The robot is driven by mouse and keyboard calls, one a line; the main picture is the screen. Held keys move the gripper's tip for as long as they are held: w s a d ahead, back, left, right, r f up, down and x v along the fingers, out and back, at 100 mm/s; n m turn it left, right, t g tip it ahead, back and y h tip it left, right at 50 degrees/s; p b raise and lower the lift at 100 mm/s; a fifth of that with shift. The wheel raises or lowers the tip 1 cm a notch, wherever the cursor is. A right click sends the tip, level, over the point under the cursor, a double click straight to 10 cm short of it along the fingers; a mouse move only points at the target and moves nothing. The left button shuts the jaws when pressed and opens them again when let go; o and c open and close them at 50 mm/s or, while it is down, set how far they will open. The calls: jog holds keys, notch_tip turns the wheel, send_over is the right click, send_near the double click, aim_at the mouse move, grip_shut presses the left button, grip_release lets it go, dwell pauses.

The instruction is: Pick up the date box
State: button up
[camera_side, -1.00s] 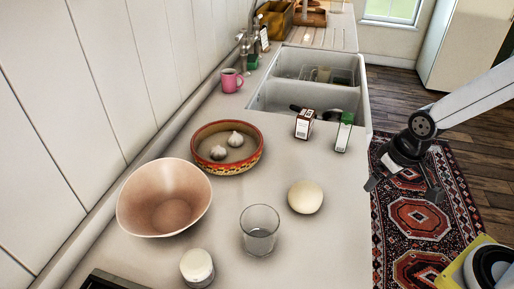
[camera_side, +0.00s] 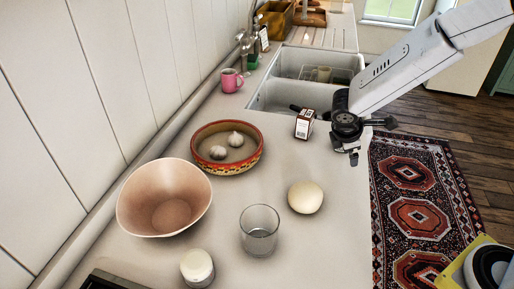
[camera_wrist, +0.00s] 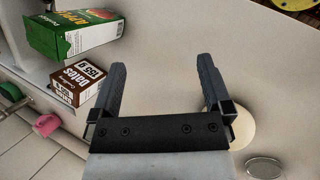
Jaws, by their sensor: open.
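The date box (camera_side: 304,125) is a small brown and white carton standing on the counter near the sink's front rim in the side view. In the wrist view the date box (camera_wrist: 76,83) shows its "Dates" lettering, left of the fingers and apart from them. My gripper (camera_side: 371,142) is at the counter's right edge, to the right of the date box. In the wrist view my gripper (camera_wrist: 160,66) is open, with only bare counter seen between its fingers. A green and white carton (camera_wrist: 78,33) lies above the date box there; my arm hides it in the side view.
A pale ball (camera_side: 305,197) and a glass (camera_side: 259,232) stand nearer on the counter (camera_side: 330,250). A patterned bowl with garlic (camera_side: 206,168), a pink bowl (camera_side: 147,211) and a white jar (camera_side: 197,267) are left. The sink (camera_side: 277,99) and pink mug (camera_side: 230,81) are behind.

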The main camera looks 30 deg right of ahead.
jog(key=w+n+t+h, duration=0.2)
jog(key=w+n+h, duration=0.2)
jog(key=w+n, duration=0.4)
jog(key=n+t+h, duration=0.2)
jog(key=n+t, duration=0.2)
send_near(306, 113)
jog(key=w+d, duration=0.1)
jog(key=d, duration=0.1)
jog(key=shift+w+d+f, duration=0.8)
jog(key=shift+d+f, duration=0.15)
jog(key=shift+f, duration=0.05)
jog(key=shift+x, duration=2.55)
grip_shut()
